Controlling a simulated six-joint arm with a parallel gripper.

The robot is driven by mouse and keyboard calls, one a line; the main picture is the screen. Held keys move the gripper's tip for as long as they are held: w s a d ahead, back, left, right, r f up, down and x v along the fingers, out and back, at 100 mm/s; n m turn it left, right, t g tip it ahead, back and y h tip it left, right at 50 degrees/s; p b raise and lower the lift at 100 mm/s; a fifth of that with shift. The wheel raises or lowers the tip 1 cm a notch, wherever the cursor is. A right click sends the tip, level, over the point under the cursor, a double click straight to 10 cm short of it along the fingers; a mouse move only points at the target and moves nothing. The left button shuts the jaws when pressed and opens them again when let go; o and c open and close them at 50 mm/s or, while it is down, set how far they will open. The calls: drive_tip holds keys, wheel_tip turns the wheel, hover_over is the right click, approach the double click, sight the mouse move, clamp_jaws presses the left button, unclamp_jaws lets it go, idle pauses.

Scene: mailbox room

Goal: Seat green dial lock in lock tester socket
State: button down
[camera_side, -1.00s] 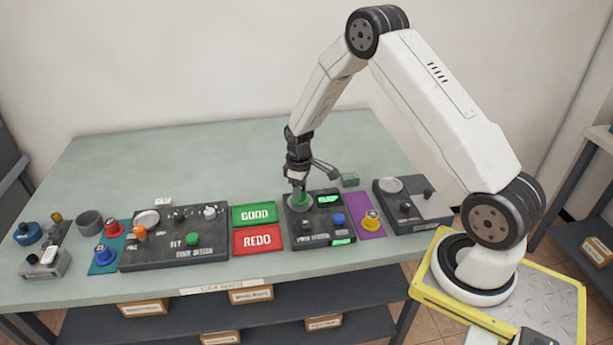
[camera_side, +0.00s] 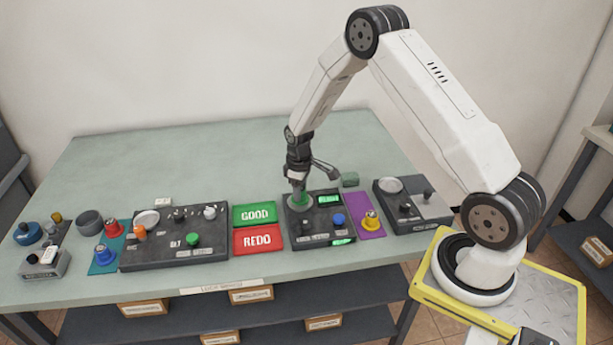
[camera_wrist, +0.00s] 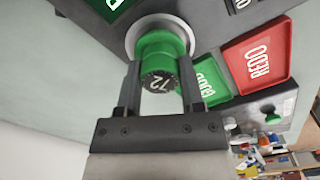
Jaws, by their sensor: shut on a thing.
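The green dial lock (camera_wrist: 160,58) is between the two fingers of my gripper (camera_wrist: 158,88) in the wrist view, with its dial face marked 72 turned toward the camera. Its far end is at the round metal ring of the lock tester socket (camera_wrist: 132,40); I cannot tell how deep it sits. In the side view the green lock (camera_side: 299,199) stands upright over the socket at the left of the dark lock tester (camera_side: 318,236). My gripper (camera_side: 298,186) is shut on it from above and hides its top.
The green GOOD tray (camera_side: 255,214) and red REDO tray (camera_side: 259,240) lie left of the tester. A blue knob (camera_side: 338,219) is on the tester. A purple mat (camera_side: 372,230) with a yellow lock (camera_side: 371,221) lies to its right. The table behind is mostly clear.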

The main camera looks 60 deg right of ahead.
drive_tip(key=shift+f, duration=0.7)
idle(0.3)
unclamp_jaws()
drive_tip(key=shift+r, duration=0.15)
drive_tip(key=shift+r, duration=2.9)
